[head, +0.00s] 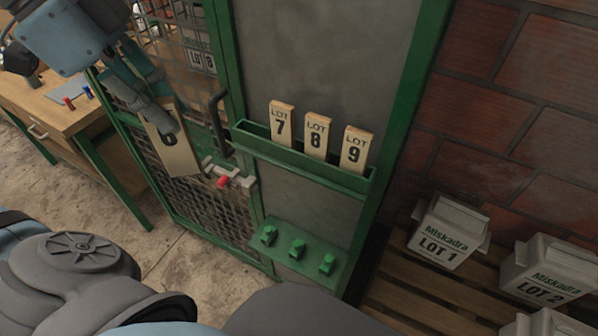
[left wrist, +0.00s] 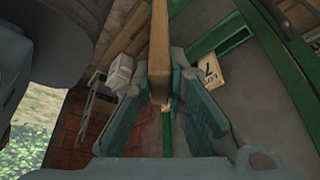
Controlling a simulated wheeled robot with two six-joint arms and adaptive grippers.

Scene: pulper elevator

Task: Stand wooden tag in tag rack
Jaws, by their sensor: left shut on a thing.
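In the left wrist view the held tag (left wrist: 160,48) shows edge-on between the fingers. The rack holds upright tags LOT 7 (head: 281,124), LOT 8 (head: 316,137) and LOT 9 (head: 355,150). Free room shows at the rack's left end, beside LOT 7. My right gripper is not in view.
A dark door handle (head: 219,122) and a latch with a red part (head: 223,181) are between the held tag and the rack. Boxes (head: 446,232) stand on a pallet at right; a wooden desk (head: 50,105) is at left.

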